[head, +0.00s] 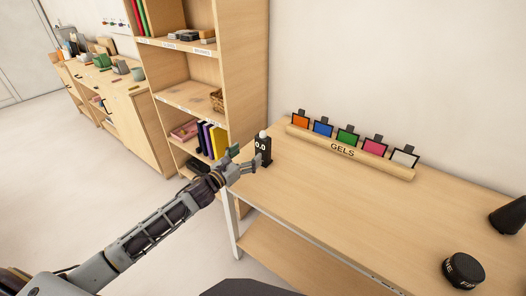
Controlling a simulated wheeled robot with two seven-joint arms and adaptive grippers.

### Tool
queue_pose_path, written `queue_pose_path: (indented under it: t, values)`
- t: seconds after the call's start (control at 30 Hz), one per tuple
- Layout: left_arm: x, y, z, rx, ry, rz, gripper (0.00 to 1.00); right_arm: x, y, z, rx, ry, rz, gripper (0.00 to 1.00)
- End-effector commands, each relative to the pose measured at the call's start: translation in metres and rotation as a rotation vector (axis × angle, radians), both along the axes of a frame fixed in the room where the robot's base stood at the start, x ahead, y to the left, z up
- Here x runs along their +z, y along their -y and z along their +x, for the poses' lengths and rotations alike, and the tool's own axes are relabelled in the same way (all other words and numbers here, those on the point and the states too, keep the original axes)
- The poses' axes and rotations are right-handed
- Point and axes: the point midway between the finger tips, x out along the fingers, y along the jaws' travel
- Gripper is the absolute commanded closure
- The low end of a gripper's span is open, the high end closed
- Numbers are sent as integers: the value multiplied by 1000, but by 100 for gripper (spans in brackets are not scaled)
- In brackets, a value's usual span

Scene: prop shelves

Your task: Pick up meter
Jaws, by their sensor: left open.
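The meter (263,148) is a small black upright device with a white dome on top and "0.0" on its front. It stands at the left end of the wooden table (330,206). My left gripper (249,162) is open at the table's left end, with its fingers right beside the meter and partly in front of it. I cannot tell whether the fingers touch it. My right gripper does not show.
A wooden rack marked "GELS" (349,151) holds several coloured gels at the table's back. A black round object (463,269) and a black cone-shaped object (509,215) are at the right. A tall shelf (243,70) stands behind the gripper. The table's middle is clear.

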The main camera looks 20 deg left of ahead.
Motion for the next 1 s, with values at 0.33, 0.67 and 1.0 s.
queue_pose_path:
  t: [0.33,0.67,1.0]
  values:
    - [0,8,23,1,1,-1,16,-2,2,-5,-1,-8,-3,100]
    - [0,15,44,1,1,-1,16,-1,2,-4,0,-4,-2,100]
    - [0,19,53,0,0,0,16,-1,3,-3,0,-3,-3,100]
